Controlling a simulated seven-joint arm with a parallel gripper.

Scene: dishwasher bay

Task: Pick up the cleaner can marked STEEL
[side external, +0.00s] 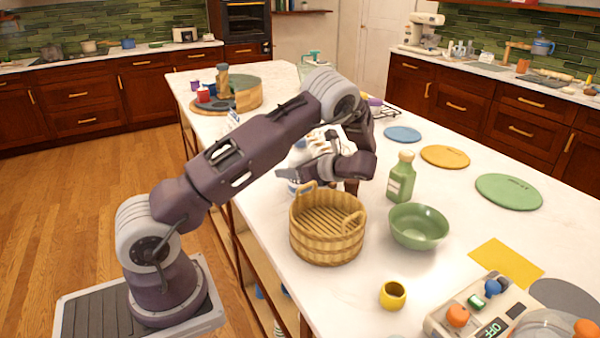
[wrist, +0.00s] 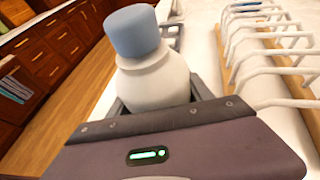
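A white bottle-shaped container with a blue cap (wrist: 150,55) stands in the wrist view between the two fingers of my gripper (side external: 292,174). No lettering on it is visible, so I cannot tell whether it is marked STEEL. In the side view my gripper is low over the counter behind the wicker basket, its fingers pointing left. A white and blue container (side external: 293,187) shows partly there, mostly hidden by my gripper. The fingers lie on both sides of the container; whether they press on it cannot be made out.
A rack with white prongs and a wooden rail (wrist: 236,58) stands close on the right in the wrist view. The wicker basket (side external: 327,244), a green bottle (side external: 401,180) and a green bowl (side external: 418,228) stand nearby on the white counter. The counter's left edge is close.

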